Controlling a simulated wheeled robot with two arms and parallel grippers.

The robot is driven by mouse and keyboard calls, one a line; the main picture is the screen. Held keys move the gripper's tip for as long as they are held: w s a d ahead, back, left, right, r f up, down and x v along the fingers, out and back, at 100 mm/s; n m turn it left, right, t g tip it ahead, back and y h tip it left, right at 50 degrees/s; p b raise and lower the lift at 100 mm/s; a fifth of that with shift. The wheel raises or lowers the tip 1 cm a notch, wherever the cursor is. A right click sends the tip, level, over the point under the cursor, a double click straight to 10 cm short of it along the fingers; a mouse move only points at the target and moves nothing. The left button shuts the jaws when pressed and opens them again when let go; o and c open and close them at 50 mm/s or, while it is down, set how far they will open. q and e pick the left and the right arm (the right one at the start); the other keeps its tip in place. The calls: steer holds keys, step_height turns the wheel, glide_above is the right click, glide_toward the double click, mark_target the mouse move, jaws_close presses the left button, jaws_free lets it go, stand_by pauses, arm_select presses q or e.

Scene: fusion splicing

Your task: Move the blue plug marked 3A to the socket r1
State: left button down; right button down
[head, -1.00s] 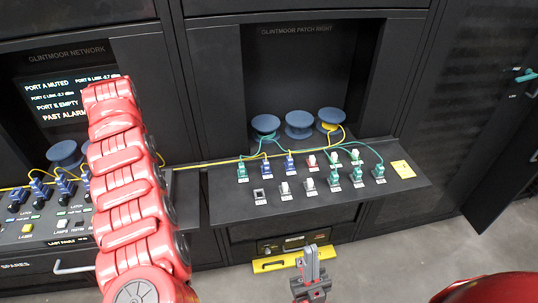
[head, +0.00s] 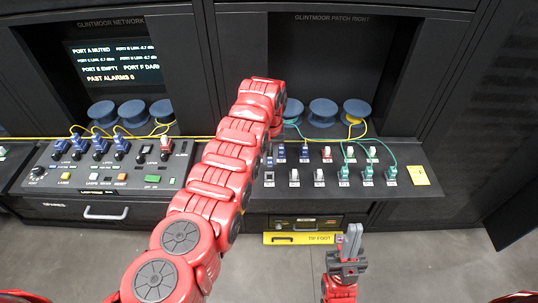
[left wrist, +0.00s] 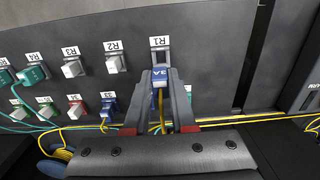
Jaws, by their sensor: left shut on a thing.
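In the left wrist view, my left gripper (left wrist: 160,82) is shut on the blue plug marked 3A (left wrist: 160,76), with a finger on each side. The plug is close in front of the socket r1 (left wrist: 160,56), whose label shows just beyond it. I cannot tell if the plug touches the socket. In the head view the socket r1 (head: 269,175) sits at the left end of the front row, beside my left arm, which hides most of that gripper. My right gripper (head: 349,240) is low in front of the cabinet, empty, its fingers close together.
White plugs fill R2 (left wrist: 115,64) and R3 (left wrist: 74,66). A blue plug (left wrist: 109,104), a red plug (left wrist: 76,108) and green plugs stand close by with thin cords. Blue spools (head: 323,112) stand behind the panel. A yellow drawer front (head: 303,239) is below it.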

arm_select(q)
steer(key=shift+a+f+b, duration=0.1)
steer(key=shift+f+b, duration=2.1)
steer(key=shift+f, duration=0.55)
steer(key=shift+r, duration=0.15)
steer(key=shift+p, duration=0.5)
steer(key=shift+f+b, duration=0.7)
steer(key=shift+f, duration=0.05)
steer(key=c, duration=0.7)
jaws_free()
steer(key=shift+o, duration=0.2)
steer(key=shift+r, duration=0.15)
